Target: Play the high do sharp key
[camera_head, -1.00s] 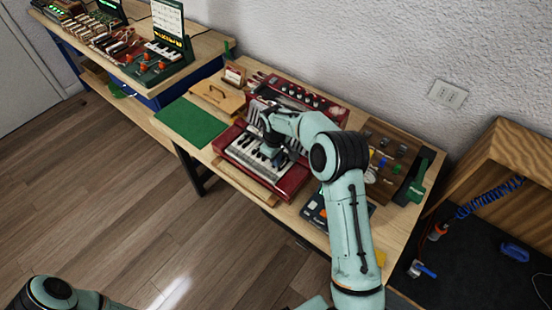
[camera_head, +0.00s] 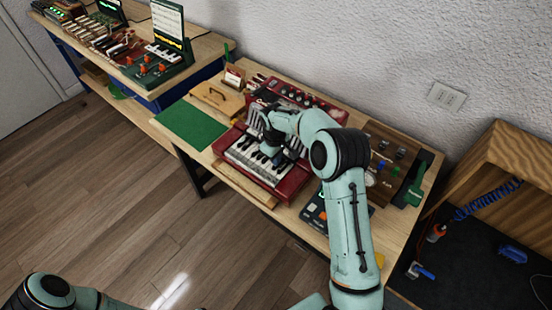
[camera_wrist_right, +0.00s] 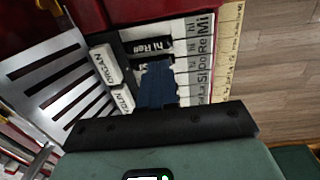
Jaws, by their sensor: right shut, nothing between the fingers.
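The red keyboard (camera_head: 289,187) lies on the wooden bench with its white and black keys facing the front. My right gripper (camera_head: 271,153) is over its keys. In the right wrist view the shut dark blue fingers (camera_wrist_right: 157,70) point at the black keys. A black key labelled "hi Re#" (camera_wrist_right: 148,47) shows clear beyond the fingertips. The neighbouring black key (camera_wrist_right: 140,62) is partly hidden by the fingertips, and its label cannot be read. White keys with Mi, Re and Do labels (camera_wrist_right: 204,46) lie to the right. Contact with a key cannot be told.
Two switches, one labelled ORGAN (camera_wrist_right: 106,65), sit beside the keys in the wrist view, near a slotted grey panel (camera_wrist_right: 62,72). A green mat (camera_head: 192,122) lies left of the keyboard. A wooden panel with knobs (camera_head: 385,150) stands to its right.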

